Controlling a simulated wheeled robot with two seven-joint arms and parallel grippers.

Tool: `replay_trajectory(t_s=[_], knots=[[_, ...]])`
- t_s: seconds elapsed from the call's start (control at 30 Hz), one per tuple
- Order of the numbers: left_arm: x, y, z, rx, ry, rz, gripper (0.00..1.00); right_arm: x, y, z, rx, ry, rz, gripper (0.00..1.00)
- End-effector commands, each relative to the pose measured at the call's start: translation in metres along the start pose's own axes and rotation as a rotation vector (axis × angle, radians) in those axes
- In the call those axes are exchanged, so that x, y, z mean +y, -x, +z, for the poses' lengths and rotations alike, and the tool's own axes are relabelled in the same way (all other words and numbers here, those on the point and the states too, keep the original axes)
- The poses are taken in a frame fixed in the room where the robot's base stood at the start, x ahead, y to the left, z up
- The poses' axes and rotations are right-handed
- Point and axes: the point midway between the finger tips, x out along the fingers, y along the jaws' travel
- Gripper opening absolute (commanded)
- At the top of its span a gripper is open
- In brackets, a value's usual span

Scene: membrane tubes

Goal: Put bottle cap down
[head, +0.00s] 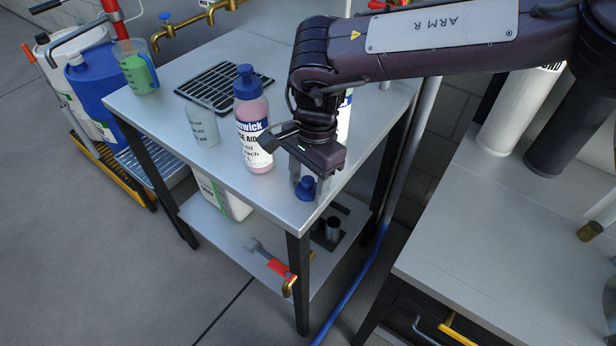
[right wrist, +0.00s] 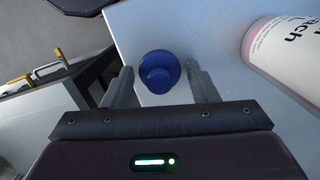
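The blue bottle cap (head: 306,188) is at the front corner of the grey metal table (head: 170,110), and appears to rest on its top. In the right wrist view the cap (right wrist: 159,72) shows its round flange and knob. My right gripper (head: 308,182) reaches down over it. Its two fingers (right wrist: 162,84) stand open on either side of the cap, with a narrow gap visible on each side. A pink bottle (head: 252,130) with a blue top stands left of the gripper. A second labelled bottle (head: 344,118) is mostly hidden behind my right arm. My left gripper is not in view.
A clear beaker (head: 203,124) and a black drain grid (head: 222,86) are left of the pink bottle. A green-filled jug (head: 136,68) is at the far left corner. The table edge is close to the cap. Another grey bench (head: 500,240) stands at right.

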Motion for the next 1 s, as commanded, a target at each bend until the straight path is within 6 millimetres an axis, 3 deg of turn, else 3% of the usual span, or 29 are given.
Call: replay_trajectory(t_s=[0.33,0.47,0.8,1.0], knots=[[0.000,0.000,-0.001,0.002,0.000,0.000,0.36,0.000,0.002,0.000,0.000,0.000,0.000,0.61],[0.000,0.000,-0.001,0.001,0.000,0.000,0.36,-0.001,0.013,0.000,0.002,0.000,-0.003,0.61],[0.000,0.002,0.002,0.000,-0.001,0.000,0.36,-0.001,0.084,0.000,0.003,-0.001,-0.005,0.61],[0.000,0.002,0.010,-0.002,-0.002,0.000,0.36,-0.001,0.114,0.000,0.001,0.000,-0.002,0.61]])
